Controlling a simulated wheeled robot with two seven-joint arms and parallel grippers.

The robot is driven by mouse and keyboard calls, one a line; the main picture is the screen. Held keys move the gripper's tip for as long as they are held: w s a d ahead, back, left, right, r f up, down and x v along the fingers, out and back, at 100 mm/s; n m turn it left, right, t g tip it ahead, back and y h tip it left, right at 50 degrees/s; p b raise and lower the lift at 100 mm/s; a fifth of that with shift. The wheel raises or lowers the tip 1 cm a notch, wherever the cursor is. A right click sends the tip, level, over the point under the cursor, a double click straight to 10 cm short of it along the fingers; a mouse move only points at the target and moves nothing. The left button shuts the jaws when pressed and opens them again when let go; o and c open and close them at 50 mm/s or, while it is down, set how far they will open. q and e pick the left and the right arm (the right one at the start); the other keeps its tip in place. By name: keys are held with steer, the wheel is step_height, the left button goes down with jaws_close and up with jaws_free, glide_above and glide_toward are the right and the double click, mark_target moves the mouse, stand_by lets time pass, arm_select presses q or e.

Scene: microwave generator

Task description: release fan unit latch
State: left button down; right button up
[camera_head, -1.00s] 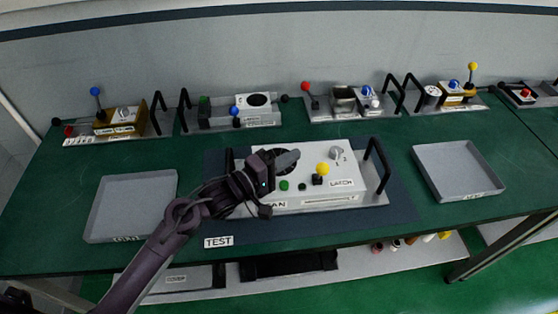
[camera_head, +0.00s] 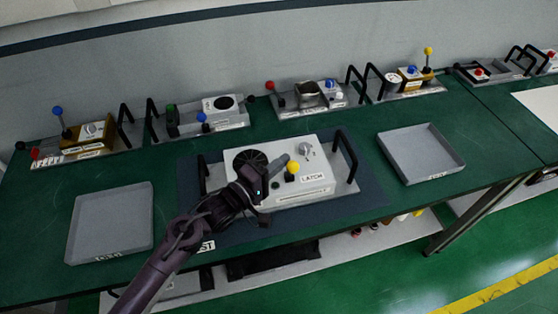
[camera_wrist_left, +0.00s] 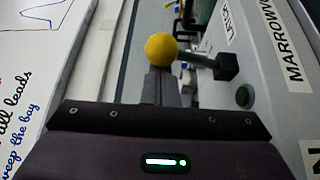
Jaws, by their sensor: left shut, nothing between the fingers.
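The fan unit (camera_head: 322,184) is a white box on a grey tray with black handles, in the middle of the bench. Its round dark fan grille (camera_head: 250,160) is on the left of its top. The latch lever has a yellow ball (camera_head: 292,167), close to the LATCH label (camera_head: 312,178). My left gripper (camera_head: 283,162) is shut and empty, its tips at the ball. In the left wrist view the yellow ball (camera_wrist_left: 161,50) is just beyond the closed fingertips (camera_wrist_left: 160,76); contact cannot be told. The lever's stem runs from the ball to a black block (camera_wrist_left: 226,67). My right gripper is not in view.
The unit stands on a dark mat (camera_head: 365,200). Empty grey trays lie left (camera_head: 112,222) and right (camera_head: 422,153). Several other units with levers and handles line the back wall, including a red-knobbed one (camera_head: 308,97). A green button (camera_wrist_left: 245,97) is near the lever.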

arm_select(q)
steer(key=shift+s+d+f+m, duration=0.2)
steer(key=shift+s+m, duration=0.1)
steer(key=shift+s, duration=0.2)
steer(key=shift+s+d+m+t+h+b, duration=0.1)
steer(key=shift+s+m+t+h+b, duration=0.25)
steer(key=shift+m+b, duration=0.25)
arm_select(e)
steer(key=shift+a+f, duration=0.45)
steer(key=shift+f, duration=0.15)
arm_select(q)
steer(key=shift+s+f, duration=0.1)
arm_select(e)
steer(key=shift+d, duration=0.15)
